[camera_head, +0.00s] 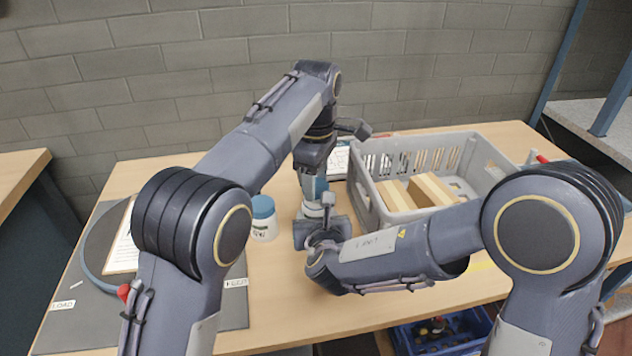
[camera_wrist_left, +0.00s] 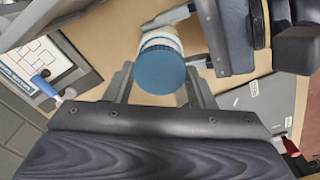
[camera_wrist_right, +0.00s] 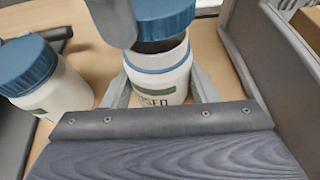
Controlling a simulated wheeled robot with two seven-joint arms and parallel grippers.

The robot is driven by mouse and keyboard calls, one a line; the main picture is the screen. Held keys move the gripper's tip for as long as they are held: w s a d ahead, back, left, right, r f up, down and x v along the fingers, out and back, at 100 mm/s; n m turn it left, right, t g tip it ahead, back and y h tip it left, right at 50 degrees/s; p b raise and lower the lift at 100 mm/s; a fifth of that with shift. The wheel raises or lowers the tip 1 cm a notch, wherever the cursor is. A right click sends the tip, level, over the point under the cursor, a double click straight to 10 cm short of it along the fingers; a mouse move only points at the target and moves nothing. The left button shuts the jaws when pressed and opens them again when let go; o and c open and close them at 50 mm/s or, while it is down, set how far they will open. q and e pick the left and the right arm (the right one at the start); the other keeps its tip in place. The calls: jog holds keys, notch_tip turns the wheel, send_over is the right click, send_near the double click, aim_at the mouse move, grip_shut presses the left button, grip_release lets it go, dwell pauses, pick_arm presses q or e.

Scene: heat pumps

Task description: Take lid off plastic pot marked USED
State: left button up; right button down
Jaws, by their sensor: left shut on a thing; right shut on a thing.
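The white plastic pot (camera_wrist_right: 158,82), its label partly reading "SED", stands upright between the fingers of my right gripper (camera_wrist_right: 165,88), which is shut on it. Its blue lid (camera_wrist_right: 163,18) is raised above the pot's blue rim, and a dark gap shows between them. My left gripper (camera_wrist_left: 160,85) is shut on the lid, which also shows in the left wrist view (camera_wrist_left: 160,70). In the head view my left gripper (camera_head: 316,188) is above my right gripper (camera_head: 320,222), and the arms hide much of the pot.
A second white pot with a blue lid (camera_head: 264,218) stands close to the left. A grey crate (camera_head: 366,195) with wooden blocks is to the right. A dark mat (camera_head: 100,325) with a round plate lies at the left. A blue bin (camera_head: 405,340) is below the table's front.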

pick_arm(q)
jog(key=shift+r, duration=2.05)
pick_arm(e)
jog(key=shift+c, duration=2.3)
grip_release()
jog(key=shift+s, duration=0.1)
